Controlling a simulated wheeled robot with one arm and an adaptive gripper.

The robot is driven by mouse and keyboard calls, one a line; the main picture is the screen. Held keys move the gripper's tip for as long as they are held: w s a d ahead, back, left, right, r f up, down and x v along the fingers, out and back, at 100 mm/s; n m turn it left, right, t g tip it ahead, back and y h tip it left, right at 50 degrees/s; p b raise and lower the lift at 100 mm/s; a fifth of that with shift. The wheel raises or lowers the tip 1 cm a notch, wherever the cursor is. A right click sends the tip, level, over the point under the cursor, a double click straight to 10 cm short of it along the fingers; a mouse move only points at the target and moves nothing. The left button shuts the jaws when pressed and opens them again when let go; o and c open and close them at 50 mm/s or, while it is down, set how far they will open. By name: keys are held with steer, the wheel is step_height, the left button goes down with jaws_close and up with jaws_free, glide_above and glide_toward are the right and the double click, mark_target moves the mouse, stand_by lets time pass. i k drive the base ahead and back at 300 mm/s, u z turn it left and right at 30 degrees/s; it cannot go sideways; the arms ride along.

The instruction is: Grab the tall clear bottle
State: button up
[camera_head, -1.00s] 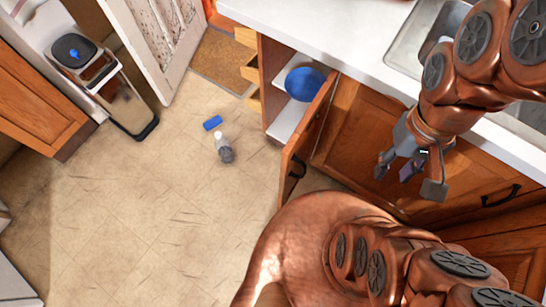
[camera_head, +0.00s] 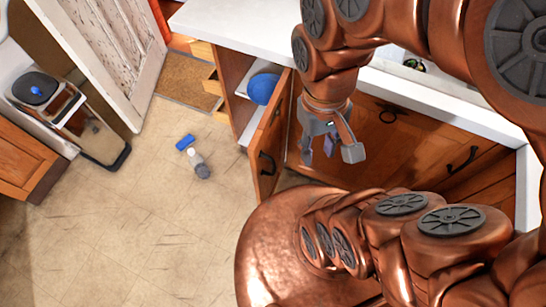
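A small bottle-like object (camera_head: 199,164) lies on the tiled floor left of the open cabinet door. It has a pale end and a grey, partly see-through body; I cannot tell for sure that it is the tall clear bottle. My gripper (camera_head: 331,155) hangs in front of the wooden cabinet fronts, right of the open door. Its fingers are spread and nothing shows between them. It is well to the right of the bottle-like object and apart from it.
A blue round item (camera_head: 262,88) sits inside the cabinet. A bin (camera_head: 90,130) stands at left. The floor (camera_head: 130,230) is clear at lower left.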

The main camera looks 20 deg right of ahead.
mark_target(197, 162)
steer(key=u, duration=3.05)
steer(key=i, duration=1.45)
steer(key=z, duration=2.6)
